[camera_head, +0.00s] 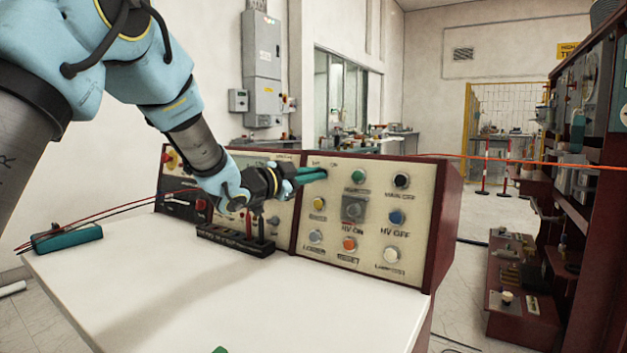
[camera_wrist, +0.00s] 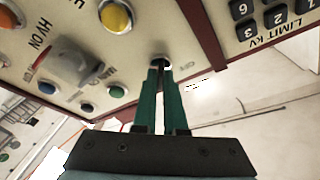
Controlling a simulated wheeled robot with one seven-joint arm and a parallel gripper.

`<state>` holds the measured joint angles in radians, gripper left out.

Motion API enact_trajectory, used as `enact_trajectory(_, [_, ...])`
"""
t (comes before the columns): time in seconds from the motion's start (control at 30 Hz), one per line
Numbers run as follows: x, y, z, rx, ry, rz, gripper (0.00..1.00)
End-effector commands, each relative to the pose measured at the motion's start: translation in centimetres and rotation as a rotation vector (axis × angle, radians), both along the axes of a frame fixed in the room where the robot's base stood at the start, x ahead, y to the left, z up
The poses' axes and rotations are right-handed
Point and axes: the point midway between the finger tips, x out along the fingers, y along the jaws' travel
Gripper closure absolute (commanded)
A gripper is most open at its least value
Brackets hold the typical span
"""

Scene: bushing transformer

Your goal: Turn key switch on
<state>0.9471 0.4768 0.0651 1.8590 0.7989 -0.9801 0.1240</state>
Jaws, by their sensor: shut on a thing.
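The key switch (camera_wrist: 160,61) is a small round metal fitting on the cream panel, close to the panel's dark red edge in the wrist view. An "OFF" label is printed beside it. My gripper (camera_wrist: 159,75) has two green fingers, closed at the tips on the key switch. The fingertips hide most of the key, so its exact angle cannot be told. In the head view my gripper (camera_head: 322,173) reaches the upper left of the right-hand control panel (camera_head: 375,237), where the fingers cover the switch.
Around the switch are a yellow button (camera_head: 318,204), a green button (camera_head: 357,176), a covered HV ON switch (camera_head: 354,208) and a blue button (camera_head: 396,217). A black terminal block (camera_head: 235,240) stands below my wrist. The white desk top (camera_head: 190,300) is mostly clear.

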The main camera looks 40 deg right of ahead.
Motion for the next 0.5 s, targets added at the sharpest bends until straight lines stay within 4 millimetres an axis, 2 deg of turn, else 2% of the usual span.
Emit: enact_trajectory(0.5, [0.04, 0.02, -0.08, 0.024, -0.081, -0.02, 1.0])
